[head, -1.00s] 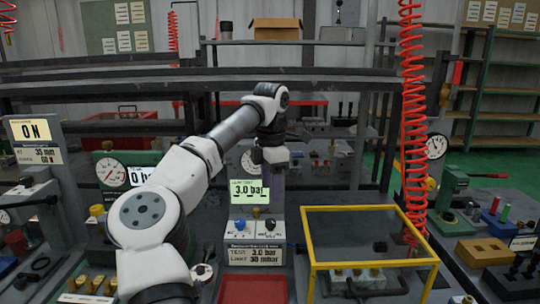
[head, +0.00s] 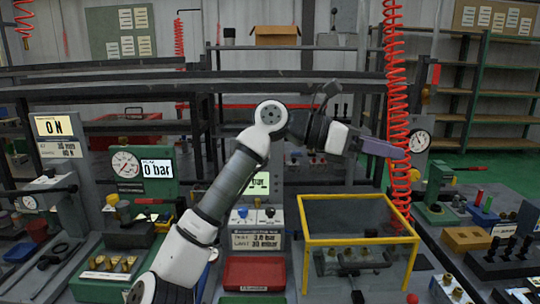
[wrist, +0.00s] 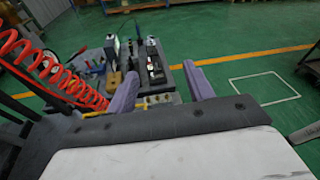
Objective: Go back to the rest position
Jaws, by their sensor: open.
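My gripper (head: 385,148) is raised above the bench in the head view, to the right of my bent elbow, with its purple fingers pointing right. In the wrist view, the two purple fingers of my gripper (wrist: 162,85) stand wide apart with nothing held between them. My arm crosses in front of the test station (head: 257,228) and hides part of its green display.
A yellow-framed clear box (head: 360,240) stands below my gripper. A red coiled hose (head: 397,100) hangs close to the fingertips. A red tray (head: 253,273) lies in front of the station. Green floor (wrist: 235,65) is open beyond the right bench.

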